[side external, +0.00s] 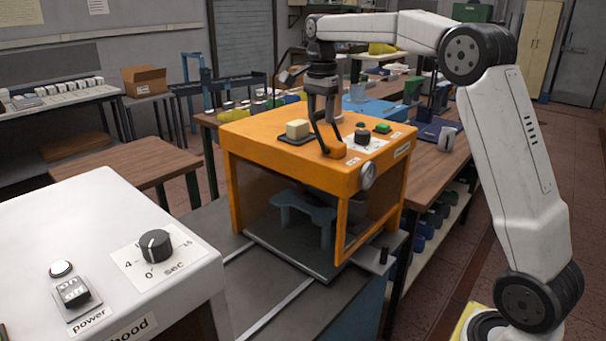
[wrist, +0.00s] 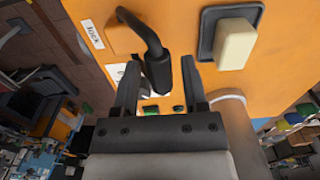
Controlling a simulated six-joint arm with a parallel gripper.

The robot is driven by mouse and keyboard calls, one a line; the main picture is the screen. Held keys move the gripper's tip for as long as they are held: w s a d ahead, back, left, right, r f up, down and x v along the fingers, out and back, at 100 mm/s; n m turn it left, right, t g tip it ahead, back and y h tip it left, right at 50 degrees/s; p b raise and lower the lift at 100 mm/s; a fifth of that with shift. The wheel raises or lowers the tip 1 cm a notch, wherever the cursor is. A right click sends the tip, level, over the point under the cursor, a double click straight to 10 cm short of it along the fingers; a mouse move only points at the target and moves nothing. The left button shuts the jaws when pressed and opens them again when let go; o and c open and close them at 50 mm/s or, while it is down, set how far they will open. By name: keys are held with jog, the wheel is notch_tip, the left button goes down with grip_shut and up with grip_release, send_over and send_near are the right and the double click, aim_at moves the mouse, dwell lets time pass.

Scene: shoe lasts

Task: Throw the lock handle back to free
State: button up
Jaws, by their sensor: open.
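The lock handle (wrist: 156,68) is a black bent bar with a thicker dark grip, rising from an orange block (wrist: 122,35) beside a "lock" label (wrist: 92,28) in the wrist view. In the side view, its orange block (side external: 333,149) sits on top of the orange machine (side external: 260,130). My gripper (wrist: 158,62) is open. Its two dark fingers stand either side of the handle's grip, with visible gaps, so it is not clamped. In the side view my gripper (side external: 324,110) is above the machine top, pointing down; the dark handle and fingers partly overlap there.
A cream block on a dark plate (side external: 297,130) stands left of the handle on the machine top. A black knob (side external: 361,137) and green button (side external: 382,127) lie to its right. A round metal part (side external: 369,175) projects from the front. A white hood box (side external: 120,250) stands at lower left.

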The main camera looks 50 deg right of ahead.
jog(key=shift+r, duration=0.1)
jog(key=shift+r, duration=3.4)
jog(key=shift+d+f, duration=0.1)
jog(key=shift+c, duration=0.2)
